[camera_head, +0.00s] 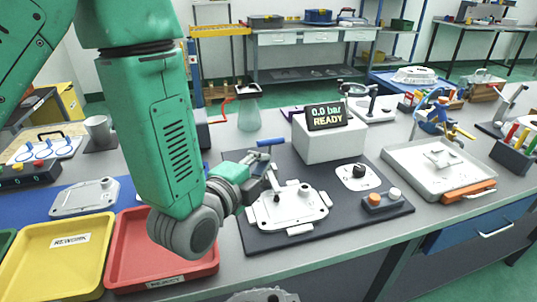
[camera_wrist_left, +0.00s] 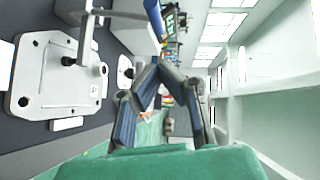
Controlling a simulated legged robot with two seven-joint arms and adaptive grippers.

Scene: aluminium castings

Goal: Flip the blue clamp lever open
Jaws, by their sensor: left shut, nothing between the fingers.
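The blue clamp lever (camera_head: 270,142) stands up above the back edge of a white aluminium casting (camera_head: 290,209), which lies on a dark mat. My right gripper is not in view.
A white box with a display reading "0.0 bar READY" (camera_head: 326,117) stands behind the casting. A dial plate (camera_head: 358,177) and a button box (camera_head: 382,201) sit to its right. Red (camera_head: 128,272) and yellow (camera_head: 48,266) trays are at the left front.

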